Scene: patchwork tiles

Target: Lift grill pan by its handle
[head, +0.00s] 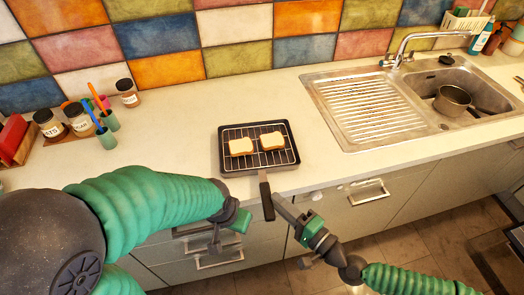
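A steel sink with a ridged drainer (365,105) is to the right, with a pot (452,101) in its basin. Labelled jars (80,119) and green cups with utensils (107,138) stand at left. Counter around the pan is clear. Drawer handles (368,192) project below the edge.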

